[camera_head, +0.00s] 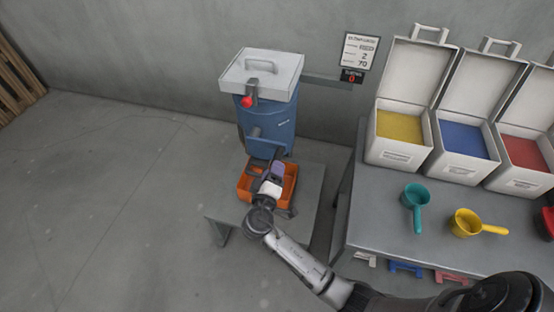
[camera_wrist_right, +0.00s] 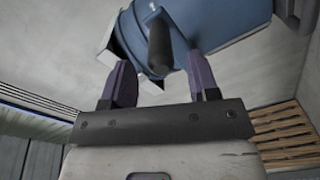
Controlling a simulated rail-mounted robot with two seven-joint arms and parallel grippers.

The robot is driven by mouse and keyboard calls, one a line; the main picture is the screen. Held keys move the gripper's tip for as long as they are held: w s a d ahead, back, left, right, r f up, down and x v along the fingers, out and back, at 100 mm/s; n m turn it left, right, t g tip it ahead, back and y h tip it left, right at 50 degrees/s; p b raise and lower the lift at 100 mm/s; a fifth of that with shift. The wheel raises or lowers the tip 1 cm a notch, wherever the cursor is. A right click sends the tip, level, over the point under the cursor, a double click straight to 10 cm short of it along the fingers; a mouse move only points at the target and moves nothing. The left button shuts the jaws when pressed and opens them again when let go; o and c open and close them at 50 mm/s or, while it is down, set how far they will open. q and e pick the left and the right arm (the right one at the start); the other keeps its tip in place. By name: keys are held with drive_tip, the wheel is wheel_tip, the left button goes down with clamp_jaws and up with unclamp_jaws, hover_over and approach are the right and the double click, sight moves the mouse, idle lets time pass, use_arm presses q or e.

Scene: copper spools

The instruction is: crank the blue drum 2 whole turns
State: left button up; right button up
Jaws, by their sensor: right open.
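The blue drum (camera_head: 268,122) stands upright at the back of a low grey stand, under a white lid box (camera_head: 272,70) with a handle. A red knob (camera_head: 247,101) shows at its upper front, and a grey stub (camera_head: 254,132) sticks out lower down. My right gripper (camera_head: 276,170) is in front of the drum, above the orange tray. In the right wrist view my right gripper (camera_wrist_right: 160,66) is open. A dark cylindrical handle (camera_wrist_right: 159,48) shows between its purple fingertips, with a gap on both sides; the blue drum (camera_wrist_right: 222,22) is behind. My left gripper is out of view.
An orange tray (camera_head: 289,190) sits on the stand (camera_head: 227,207) below my gripper. A counter (camera_head: 351,77) under a wall sign reads 0. On the right, a table (camera_head: 365,225) holds white bins of yellow, blue and red material, a teal scoop (camera_head: 416,195) and a yellow scoop (camera_head: 466,222).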

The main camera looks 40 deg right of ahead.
drive_tip(key=shift+x, duration=2.45)
drive_tip(key=shift+c, duration=0.2)
clamp_jaws()
